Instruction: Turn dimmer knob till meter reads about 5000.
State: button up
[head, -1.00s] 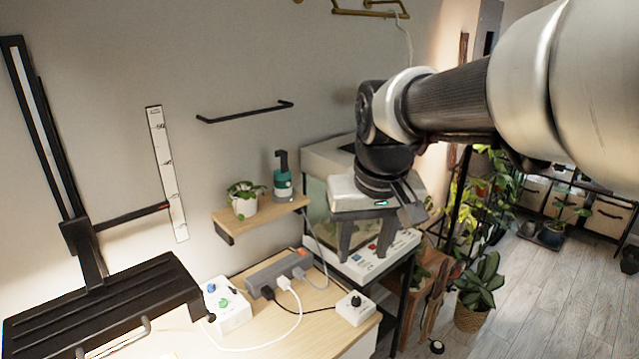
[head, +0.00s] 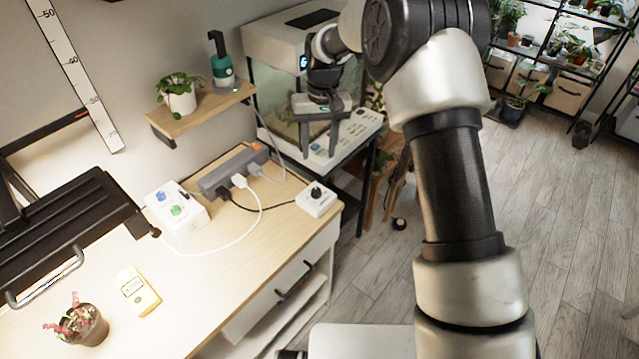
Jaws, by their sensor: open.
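A small white box (head: 318,202) with a black knob (head: 316,190) on top stands at the right end of the wooden table. A larger white box (head: 172,222) with a blue knob (head: 161,196) and a green knob (head: 176,210) stands left of it; no label tells which knob is the dimmer. The yellow hand-held meter (head: 145,302) lies on the table at the lower left; its digits are too small to read. My gripper (head: 319,150) is open and empty, pointing down, in front of the glass tank and above and beyond the black-knob box, apart from it.
A grey power strip (head: 231,172) with plugs and cables lies behind the boxes. A potted reddish plant (head: 82,325) stands near the meter. A black lamp-like panel (head: 65,230) overhangs the table's left. A wall shelf (head: 200,108) and tank (head: 280,95) stand behind.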

aim_at(316, 190)
jog(key=f, duration=1.4)
jog(key=shift+a+f+p, duration=0.2)
jog(key=shift+a+p, duration=0.1)
jog(key=c, duration=1)
jog(key=shift+f+m+b, duration=0.2)
jog(key=shift+m+b, duration=0.3)
jog(key=shift+b, duration=0.5)
jog(key=shift+c, duration=0.2)
jog(key=shift+r+m, duration=0.25)
jog(key=shift+m, duration=0.15)
jog(key=o, duration=1)
jog(key=shift+o, duration=0.2)
jog(key=shift+r, duration=0.1)
